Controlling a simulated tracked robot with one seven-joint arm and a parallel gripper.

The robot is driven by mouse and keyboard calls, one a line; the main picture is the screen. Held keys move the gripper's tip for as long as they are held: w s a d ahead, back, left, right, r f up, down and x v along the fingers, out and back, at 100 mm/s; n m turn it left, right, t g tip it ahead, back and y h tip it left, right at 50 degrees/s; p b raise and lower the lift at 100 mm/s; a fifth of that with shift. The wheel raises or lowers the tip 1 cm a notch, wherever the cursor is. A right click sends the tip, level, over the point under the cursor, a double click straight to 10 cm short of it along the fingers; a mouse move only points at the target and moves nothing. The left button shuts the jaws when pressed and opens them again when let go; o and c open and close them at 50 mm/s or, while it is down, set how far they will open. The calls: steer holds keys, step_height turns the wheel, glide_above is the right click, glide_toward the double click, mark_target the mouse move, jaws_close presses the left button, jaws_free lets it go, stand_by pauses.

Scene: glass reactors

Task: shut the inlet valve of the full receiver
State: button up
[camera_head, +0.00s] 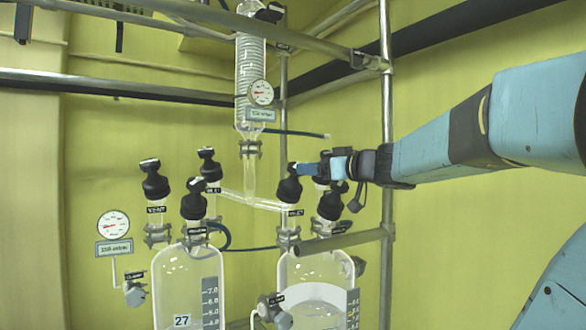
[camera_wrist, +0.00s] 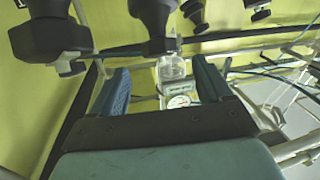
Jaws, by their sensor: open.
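Two glass receivers stand side by side in the head view. The right receiver (camera_head: 290,275) shows a liquid surface low in the visible part; the left receiver (camera_head: 165,285), tagged 27, shows no clear liquid line. A branched glass tube (camera_head: 250,200) runs from the condenser to a valve on each. The right branch meets the valve with a black knob (camera_head: 289,187). My gripper (camera_head: 311,170) is open beside and slightly above this knob, to its right; contact cannot be told. In the wrist view my blue fingers (camera_wrist: 162,88) are apart with no knob between them.
Other black-knobbed valves (camera_head: 155,180) crowd the receiver tops; one (camera_head: 330,203) is just below my gripper. Large knobs (camera_wrist: 48,35) show at the wrist view's top. The condenser (camera_head: 250,75) with a gauge (camera_head: 261,93) hangs above. Metal pipes (camera_head: 386,120) frame the rig.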

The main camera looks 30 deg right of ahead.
mark_target(293, 166)
steer(key=x, duration=0.9)
steer(key=shift+c, duration=0.3)
steer(key=c, duration=0.9)
